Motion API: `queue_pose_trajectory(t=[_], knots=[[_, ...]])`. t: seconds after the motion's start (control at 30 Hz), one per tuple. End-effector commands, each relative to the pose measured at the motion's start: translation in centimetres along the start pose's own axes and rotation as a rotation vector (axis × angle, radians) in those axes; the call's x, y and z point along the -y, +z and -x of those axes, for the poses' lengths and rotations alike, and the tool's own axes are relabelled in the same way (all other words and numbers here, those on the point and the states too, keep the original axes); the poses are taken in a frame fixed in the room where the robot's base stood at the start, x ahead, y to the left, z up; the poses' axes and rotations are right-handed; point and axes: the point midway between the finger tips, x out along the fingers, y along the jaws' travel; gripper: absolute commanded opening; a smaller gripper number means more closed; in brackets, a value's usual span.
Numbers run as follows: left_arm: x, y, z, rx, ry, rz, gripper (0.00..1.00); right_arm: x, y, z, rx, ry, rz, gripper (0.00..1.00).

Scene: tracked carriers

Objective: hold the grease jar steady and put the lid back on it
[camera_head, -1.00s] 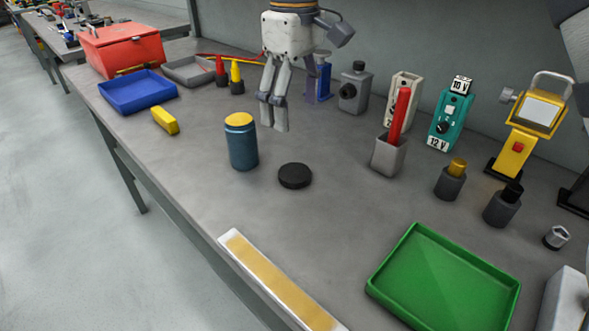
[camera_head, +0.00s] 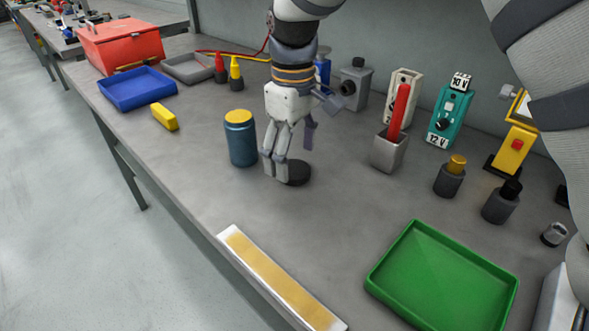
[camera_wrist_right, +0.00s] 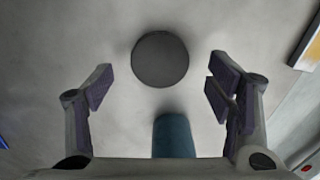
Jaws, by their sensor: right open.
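The grease jar (camera_head: 240,143) is a blue cylinder standing upright on the bench, with yellow at its open top. The lid (camera_head: 299,176) is a flat dark disc lying on the bench to the right of the jar. My right gripper (camera_head: 286,168) points down right at the lid and partly hides it. In the right wrist view the lid (camera_wrist_right: 160,59) lies beyond and between the two spread fingers (camera_wrist_right: 160,88), with nothing gripped. The jar's teal side (camera_wrist_right: 173,137) shows at the bottom of that view. My left gripper is in neither current view.
A yellow block (camera_head: 165,117) and a blue tray (camera_head: 137,90) lie to the left. A grey holder with a red tool (camera_head: 390,150) and dark bottles (camera_head: 449,178) stand to the right. A green tray (camera_head: 441,278) is at the front right. Bare bench surrounds the jar's front.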

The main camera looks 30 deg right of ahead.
Motion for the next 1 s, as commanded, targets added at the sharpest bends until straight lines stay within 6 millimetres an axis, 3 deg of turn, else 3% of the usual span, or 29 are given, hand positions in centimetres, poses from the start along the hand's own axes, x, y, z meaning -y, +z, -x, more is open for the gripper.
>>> queue_pose_trajectory(t=[0.17,0.5,0.67,1.0], knots=[[0.0,0.1,-0.1,0.002,0.0,0.0,0.66,0.0,0.0,-2.0,-0.001,0.0,-0.002,0.74],[0.0,0.0,-0.1,0.002,0.0,0.0,0.66,0.0,0.0,-2.1,-0.003,0.001,-0.001,0.74],[0.0,0.1,-0.1,0.002,0.0,0.0,0.66,0.0,0.0,-2.1,-0.003,0.001,-0.001,0.41],[0.0,0.1,-0.1,0.002,0.0,0.0,0.66,0.0,0.0,-2.1,-0.003,0.001,-0.001,0.38]])
